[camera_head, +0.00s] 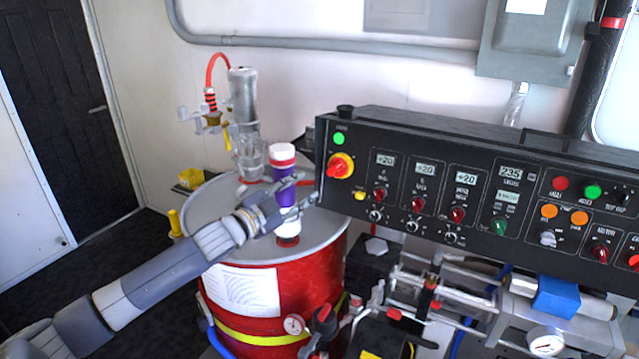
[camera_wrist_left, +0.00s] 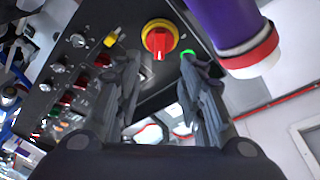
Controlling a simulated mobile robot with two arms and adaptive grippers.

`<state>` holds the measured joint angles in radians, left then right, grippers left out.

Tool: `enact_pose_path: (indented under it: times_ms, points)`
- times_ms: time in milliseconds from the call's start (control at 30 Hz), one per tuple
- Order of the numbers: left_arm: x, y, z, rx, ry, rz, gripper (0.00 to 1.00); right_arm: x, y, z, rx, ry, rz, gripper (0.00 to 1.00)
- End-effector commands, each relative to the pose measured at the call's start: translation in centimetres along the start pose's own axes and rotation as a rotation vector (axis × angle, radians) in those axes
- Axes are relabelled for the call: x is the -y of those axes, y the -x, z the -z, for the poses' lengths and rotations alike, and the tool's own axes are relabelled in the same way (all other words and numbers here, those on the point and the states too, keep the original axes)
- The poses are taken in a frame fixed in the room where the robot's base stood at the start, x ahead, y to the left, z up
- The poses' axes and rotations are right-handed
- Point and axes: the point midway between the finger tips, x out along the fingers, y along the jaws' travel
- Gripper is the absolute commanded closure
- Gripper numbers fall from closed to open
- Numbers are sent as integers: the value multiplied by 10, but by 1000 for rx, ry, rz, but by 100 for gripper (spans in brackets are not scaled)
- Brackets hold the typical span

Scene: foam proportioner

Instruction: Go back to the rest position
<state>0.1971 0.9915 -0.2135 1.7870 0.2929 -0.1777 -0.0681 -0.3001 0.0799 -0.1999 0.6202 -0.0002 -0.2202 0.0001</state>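My left gripper (camera_head: 303,192) reaches in from the left over the red drum, close to a purple and white cylinder (camera_head: 283,172). In the left wrist view the two fingers (camera_wrist_left: 162,68) stand apart with nothing between them. The purple cylinder (camera_wrist_left: 222,22), with a red and white end, lies outside the fingers there, at the upper right. In the head view the gripper partly covers the cylinder's middle. I cannot tell whether they touch. My right gripper is in neither view.
The red drum (camera_head: 262,328) has a grey lid with a clear and metal pump (camera_head: 243,115). A black control panel (camera_head: 470,185) with knobs and a red-yellow switch (camera_head: 341,165) is just right of the gripper. Valves and pipes (camera_head: 440,290) sit below it. Dark floor (camera_head: 110,262) is open at left.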

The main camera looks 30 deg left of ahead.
Motion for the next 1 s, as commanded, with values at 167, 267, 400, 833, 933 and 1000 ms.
enact_pose_path:
  times_ms: [167, 267, 400, 833, 933, 1000]
  points:
    - [-1, 0, 0, 1, 1, -1, 64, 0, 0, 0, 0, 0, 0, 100]
    - [-16, 2, -5, 23, 18, -17, 64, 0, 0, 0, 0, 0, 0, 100]
    - [-81, 16, -22, 126, 97, -85, 64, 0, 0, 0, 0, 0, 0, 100]
    - [-313, 193, -51, 760, 458, -350, 64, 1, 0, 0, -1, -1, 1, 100]
    - [-334, 231, -48, 876, 513, -383, 64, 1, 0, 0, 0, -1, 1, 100]
    - [-344, 255, -45, 946, 546, -401, 64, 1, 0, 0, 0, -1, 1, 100]
